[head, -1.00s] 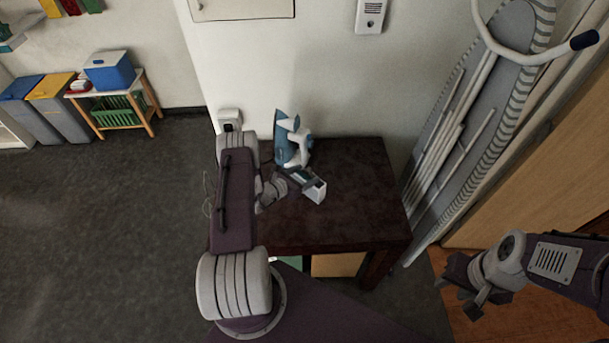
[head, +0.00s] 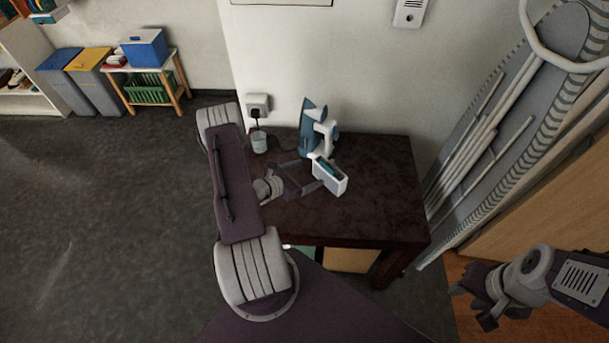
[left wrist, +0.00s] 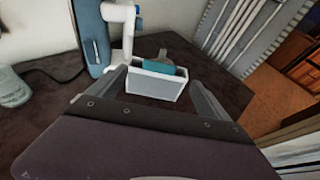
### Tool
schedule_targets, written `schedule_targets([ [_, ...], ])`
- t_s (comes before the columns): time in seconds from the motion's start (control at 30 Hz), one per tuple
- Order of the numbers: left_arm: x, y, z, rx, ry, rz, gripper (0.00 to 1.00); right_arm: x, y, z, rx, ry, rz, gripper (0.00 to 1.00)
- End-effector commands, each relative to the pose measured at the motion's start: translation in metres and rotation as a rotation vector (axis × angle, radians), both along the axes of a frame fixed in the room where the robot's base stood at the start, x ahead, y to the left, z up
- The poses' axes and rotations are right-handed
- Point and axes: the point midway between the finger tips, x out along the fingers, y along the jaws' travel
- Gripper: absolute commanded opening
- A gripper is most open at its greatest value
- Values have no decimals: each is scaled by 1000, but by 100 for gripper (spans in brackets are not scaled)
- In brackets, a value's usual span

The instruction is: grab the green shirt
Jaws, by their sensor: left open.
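I cannot pick out a green shirt for certain in any view. A small white open box (head: 329,177) with something teal in it sits on the dark table; it also shows in the left wrist view (left wrist: 155,84). I cannot tell what the teal thing is. My left gripper (head: 308,174) is open over the table, its fingers on either side of the near end of the white box, with no grip on it. My right gripper (head: 474,304) is open and empty at the lower right, away from the table.
A blue and white iron (head: 316,130) stands upright behind the box. A clear cup (head: 259,142) stands at the table's back left, below a wall socket (head: 257,104). An ironing board (head: 510,120) leans at the right. The table's right part (head: 390,190) is clear.

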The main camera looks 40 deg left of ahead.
Motion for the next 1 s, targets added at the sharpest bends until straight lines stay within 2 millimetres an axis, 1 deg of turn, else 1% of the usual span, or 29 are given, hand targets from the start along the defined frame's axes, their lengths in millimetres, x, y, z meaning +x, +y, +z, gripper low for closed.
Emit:
schedule_targets([
  [0.1,-8,1,3,0,0,0,90,0,0,-1,0,0,0,38],
  [0.2,-9,1,4,1,0,-5,90,0,0,-1,0,0,0,38],
  [0.27,-6,-8,9,7,-1,-45,90,0,0,-1,0,0,0,38],
  [0.33,-3,-39,25,28,0,-187,90,0,0,0,0,0,0,38],
  [0.37,-3,-60,35,46,1,-283,90,0,0,0,0,0,0,38],
  [0.4,-8,-93,49,83,6,-446,90,0,0,0,0,0,0,38],
  [0.43,-17,-121,61,123,14,-593,90,0,0,0,0,0,0,38],
  [0.47,-32,-149,71,176,23,-754,90,0,0,0,0,0,0,38],
  [0.5,-56,-178,82,262,36,-968,90,0,0,0,0,0,0,38],
  [0.53,-76,-194,89,339,44,-1126,90,0,0,-1,0,0,0,38],
  [0.57,-97,-205,94,427,50,-1282,90,0,0,-1,0,0,0,38],
  [0.6,-124,-212,99,561,52,-1481,90,0,0,-1,0,0,0,38],
  [0.67,-153,-207,106,793,39,-1753,90,0,0,-1,0,0,0,38],
  [0.7,-163,-199,111,956,18,-1903,90,0,0,-1,0,0,0,38],
  [0.73,-167,-193,115,1079,-5,-1999,90,0,0,-1,0,0,0,38],
  [0.8,-165,-180,126,1341,-67,-2163,90,0,0,-1,0,0,0,38],
  [0.9,-155,-172,140,1612,-157,-2283,90,0,0,-1,0,0,0,38],
  [1.0,-148,-170,148,1738,-206,-2326,90,0,0,-1,0,0,0,38],
])
